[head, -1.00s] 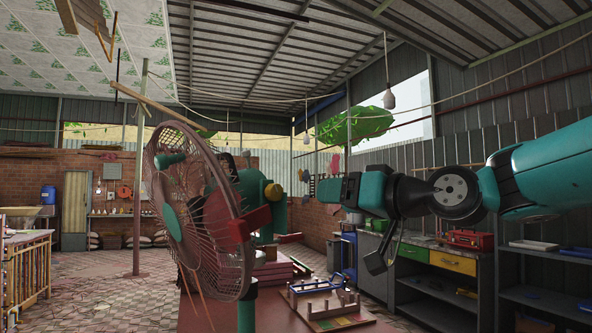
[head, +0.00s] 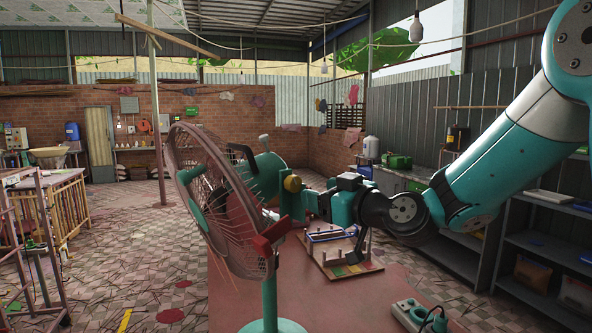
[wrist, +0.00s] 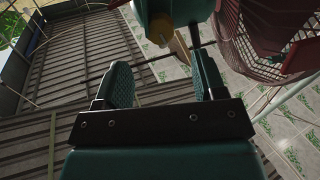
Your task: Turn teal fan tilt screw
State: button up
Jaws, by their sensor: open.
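The teal fan (head: 268,300) stands at the front centre of the head view, with a rusty wire cage (head: 215,205) and a teal motor housing. A round yellow knob (head: 292,183), which looks like the tilt screw, sits on the side of its neck. My gripper (head: 308,203) reaches in from the right, close to the knob; fan parts partly hide its fingertips. In the wrist view my gripper (wrist: 163,62) has its two teal fingers apart with nothing between them. The yellow knob (wrist: 160,30) shows just beyond the fingertips, roughly between them; no contact is visible.
The fan cage (wrist: 265,40) is close to the right finger in the wrist view. A wooden rack with pegs (head: 340,262) lies on the red table (head: 350,310) below my arm. Shelves (head: 540,240) stand at the right.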

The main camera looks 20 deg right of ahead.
aim_at(297, 185)
jog(key=p+x, duration=0.4)
jog(key=x, duration=0.3)
jog(key=shift+w+a+r, duration=0.15)
jog(key=shift+w, duration=0.15)
jog(key=shift+w+a, duration=0.1)
jog(key=shift+w, duration=0.3)
jog(key=shift+c, duration=0.2)
